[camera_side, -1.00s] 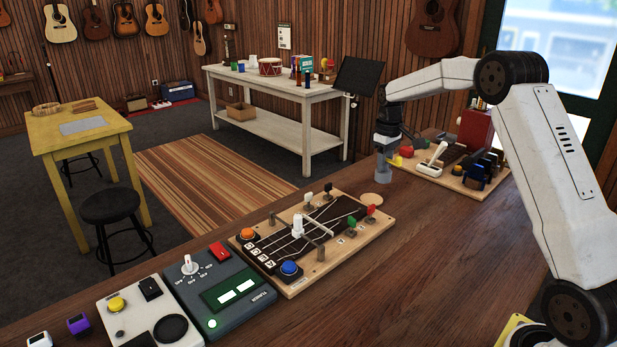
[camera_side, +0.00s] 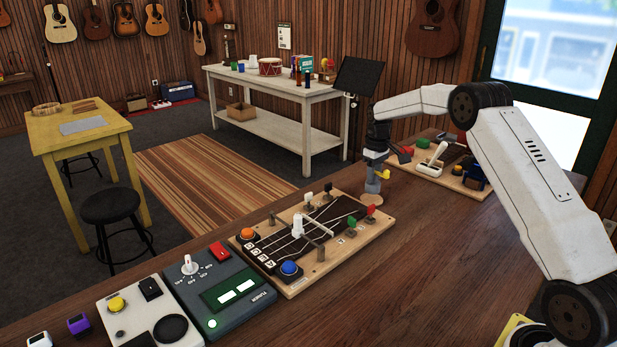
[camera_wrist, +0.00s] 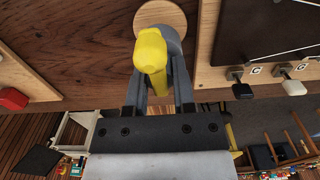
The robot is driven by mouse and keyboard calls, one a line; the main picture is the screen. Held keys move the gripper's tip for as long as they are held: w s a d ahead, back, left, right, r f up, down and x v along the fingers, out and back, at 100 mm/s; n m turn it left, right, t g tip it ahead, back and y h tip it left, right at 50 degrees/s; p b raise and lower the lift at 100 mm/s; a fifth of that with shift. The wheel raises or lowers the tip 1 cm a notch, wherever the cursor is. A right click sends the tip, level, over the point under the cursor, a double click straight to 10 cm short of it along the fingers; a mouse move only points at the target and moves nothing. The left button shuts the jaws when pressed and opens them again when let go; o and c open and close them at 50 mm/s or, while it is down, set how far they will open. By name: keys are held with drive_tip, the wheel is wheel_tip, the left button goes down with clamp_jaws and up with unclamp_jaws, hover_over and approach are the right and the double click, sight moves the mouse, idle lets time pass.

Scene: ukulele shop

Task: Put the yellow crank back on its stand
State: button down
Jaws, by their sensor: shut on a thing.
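The yellow crank (camera_wrist: 151,50) is held in my gripper (camera_wrist: 160,82), whose fingers are shut on it. In the side view its yellow part (camera_side: 386,174) sticks out to the right of my gripper (camera_side: 374,165), above a grey round piece (camera_side: 372,187) that hangs at the lower end. A round wooden disc, seemingly the stand (camera_wrist: 161,13), lies on the brown table just beyond the crank in the wrist view. The grey piece overlaps it in both views. I cannot tell whether they touch.
A wooden board with switches and a slider (camera_side: 330,252) lies left of my gripper. Another board with levers (camera_side: 450,180) lies behind to the right.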

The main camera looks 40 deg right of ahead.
drive_tip(key=shift+f, duration=1.25)
drive_tip(key=shift+f, duration=0.15)
drive_tip(key=shift+c, duration=2.2)
unclamp_jaws()
wheel_tip(320, 180, up, 12)
drive_tip(key=shift+r, duration=0.2)
